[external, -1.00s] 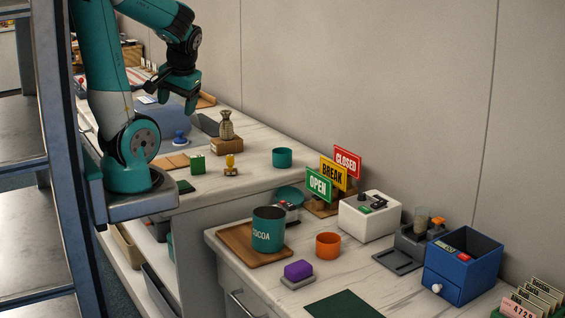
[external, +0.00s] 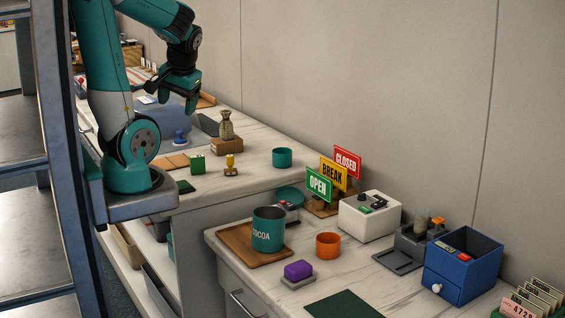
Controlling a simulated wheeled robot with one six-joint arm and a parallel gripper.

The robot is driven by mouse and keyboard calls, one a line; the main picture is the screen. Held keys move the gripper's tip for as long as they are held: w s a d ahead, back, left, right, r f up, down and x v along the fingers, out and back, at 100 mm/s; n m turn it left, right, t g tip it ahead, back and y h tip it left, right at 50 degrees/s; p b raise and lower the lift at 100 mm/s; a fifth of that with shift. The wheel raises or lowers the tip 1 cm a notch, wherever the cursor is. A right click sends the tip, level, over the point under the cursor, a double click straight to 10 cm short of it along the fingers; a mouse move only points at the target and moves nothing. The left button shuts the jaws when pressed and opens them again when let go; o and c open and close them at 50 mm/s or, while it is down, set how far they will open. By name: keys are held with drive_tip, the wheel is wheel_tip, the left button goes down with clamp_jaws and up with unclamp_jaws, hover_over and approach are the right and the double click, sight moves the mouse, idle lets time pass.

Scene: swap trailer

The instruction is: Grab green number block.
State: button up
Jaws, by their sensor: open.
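A small green block (external: 197,164) stands upright on the marble-look counter, right of my arm's base; a faint mark on its face is too small to read. My gripper (external: 190,106) is open and empty, pointing down above the counter, behind the green block and higher than it. The gripper and the block are apart.
The lower counter holds a cocoa mug (external: 268,229), an orange cup (external: 328,245) and upright signs (external: 332,174).

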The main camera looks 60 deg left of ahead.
drive_tip(key=c, duration=0.4)
drive_tip(key=m+t+h+b, duration=0.1)
drive_tip(key=m+h+b, duration=0.25)
drive_tip(key=m, duration=0.55)
hover_over(197, 156)
drive_tip(key=s, duration=0.2)
wheel_tip(197, 156, down, 9)
drive_tip(key=shift+h, duration=0.45)
drive_tip(key=f, duration=0.4)
drive_tip(key=f+p, duration=0.1)
drive_tip(key=f, duration=0.2)
drive_tip(key=w+f, duration=0.1)
drive_tip(key=f, duration=0.3)
drive_tip(key=shift+a+f, duration=0.3)
drive_tip(key=shift+f, duration=0.05)
drive_tip(key=shift+w+d+f+p, duration=0.2)
drive_tip(key=shift+f+p, duration=0.1)
drive_tip(key=shift+f, duration=0.65)
drive_tip(key=shift+w+d+f+p, duration=0.15)
drive_tip(key=shift+f+p, duration=0.1)
drive_tip(key=shift+f, duration=0.75)
drive_tip(key=shift+w+d+f+p, duration=0.1)
drive_tip(key=shift+w+f+p, duration=0.15)
drive_tip(key=shift+f, duration=0.7)
